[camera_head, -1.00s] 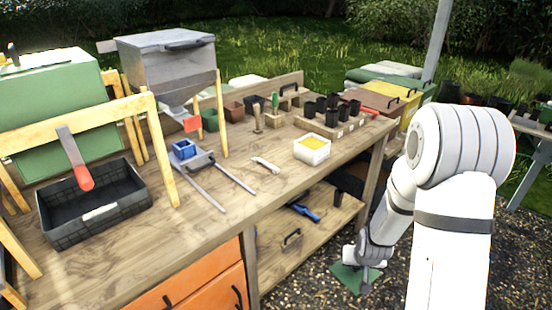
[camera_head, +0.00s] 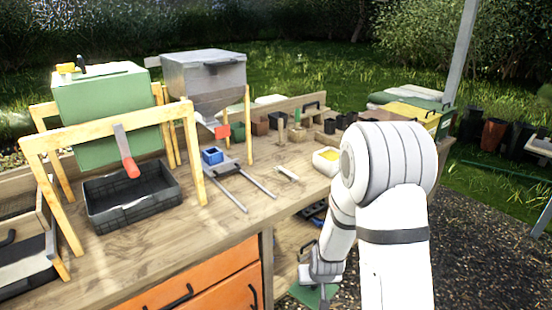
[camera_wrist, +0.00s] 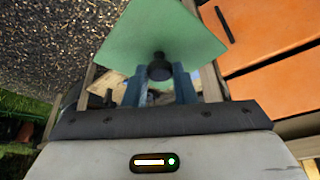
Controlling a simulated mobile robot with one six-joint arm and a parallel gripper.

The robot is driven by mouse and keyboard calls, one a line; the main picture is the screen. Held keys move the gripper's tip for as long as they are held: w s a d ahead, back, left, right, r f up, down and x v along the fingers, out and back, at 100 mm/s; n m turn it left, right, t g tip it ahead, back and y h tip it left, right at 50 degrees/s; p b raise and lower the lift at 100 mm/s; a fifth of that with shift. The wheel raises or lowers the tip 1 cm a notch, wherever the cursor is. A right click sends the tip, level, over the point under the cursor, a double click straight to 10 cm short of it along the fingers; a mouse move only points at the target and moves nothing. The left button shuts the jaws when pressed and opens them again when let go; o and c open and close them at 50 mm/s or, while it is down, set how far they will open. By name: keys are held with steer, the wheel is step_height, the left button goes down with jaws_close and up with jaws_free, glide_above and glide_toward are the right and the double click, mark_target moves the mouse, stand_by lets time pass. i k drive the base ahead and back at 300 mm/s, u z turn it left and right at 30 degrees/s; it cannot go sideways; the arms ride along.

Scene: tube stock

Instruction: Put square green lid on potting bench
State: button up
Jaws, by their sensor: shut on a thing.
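The square green lid (camera_wrist: 150,32) fills the upper middle of the wrist view, with a dark round knob (camera_wrist: 159,68) on it. My gripper (camera_wrist: 160,84) is shut on this knob, its two blue-grey fingers on either side. In the head view the lid (camera_head: 312,295) shows in part at the bottom edge, below my gripper (camera_head: 322,278), low in front of the bench and beneath its top. The wooden potting bench (camera_head: 150,240) runs across the left and middle of the head view.
Orange drawers (camera_head: 215,285) are below. The bench's front strip is bare.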

mark_target(295, 158)
steer(key=z, duration=0.35)
steer(key=i, duration=0.1)
steer(key=u, duration=2.7)
steer(key=k, duration=1.5)
steer(key=z, duration=1.65)
steer(key=i, duration=1.05)
steer(key=z, duration=0.05)
